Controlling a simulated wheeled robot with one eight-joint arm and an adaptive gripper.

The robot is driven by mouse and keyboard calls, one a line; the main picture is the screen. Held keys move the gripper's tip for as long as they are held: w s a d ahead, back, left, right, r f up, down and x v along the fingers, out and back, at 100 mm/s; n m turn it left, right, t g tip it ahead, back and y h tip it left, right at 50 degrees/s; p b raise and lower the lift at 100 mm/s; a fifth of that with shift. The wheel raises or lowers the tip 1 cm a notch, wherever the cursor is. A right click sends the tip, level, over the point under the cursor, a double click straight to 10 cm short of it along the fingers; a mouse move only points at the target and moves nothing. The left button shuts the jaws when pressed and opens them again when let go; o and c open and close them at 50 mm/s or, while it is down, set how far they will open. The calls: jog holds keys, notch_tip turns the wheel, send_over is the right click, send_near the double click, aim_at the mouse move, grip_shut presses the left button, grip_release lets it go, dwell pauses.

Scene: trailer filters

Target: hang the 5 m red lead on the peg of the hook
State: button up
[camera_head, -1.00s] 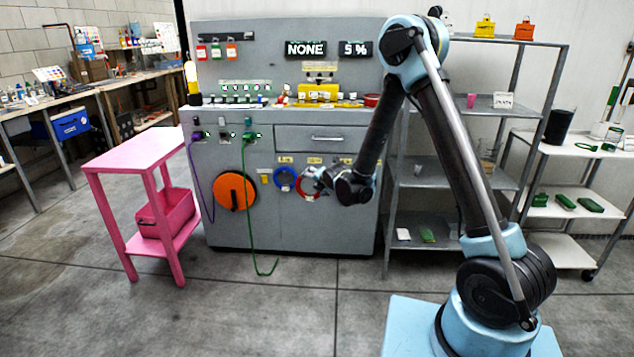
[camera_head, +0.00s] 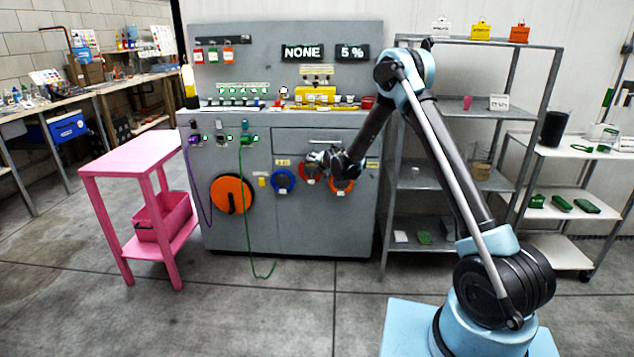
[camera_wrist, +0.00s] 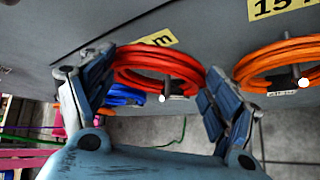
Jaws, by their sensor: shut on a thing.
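The red lead (camera_wrist: 158,55) is a coiled ring. In the wrist view it sits between the two fingers of my gripper (camera_wrist: 152,100), which is shut on it. The peg of the hook (camera_wrist: 165,88), with a white tip, shows inside the coil's opening, and the coil appears to be around it. Whether the coil rests on the peg is unclear. In the head view the red lead (camera_head: 311,173) is against the grey cabinet front, with my gripper (camera_head: 322,161) at its upper right, partly covering it. A yellow label (camera_wrist: 155,38) above the coil is partly hidden.
An orange coil (camera_head: 342,184) hangs close on the right and a blue coil (camera_head: 283,181) on the left. A drawer handle (camera_head: 325,141) is just above. A green cable (camera_head: 246,200) hangs further left. Metal shelves (camera_head: 430,190) stand right of the cabinet.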

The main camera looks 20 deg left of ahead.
aim_at(316, 179)
jog(key=shift+s+f, duration=0.1)
jog(key=shift+f, duration=3.1)
jog(key=shift+c, duration=0.2)
jog(key=o, duration=1.4)
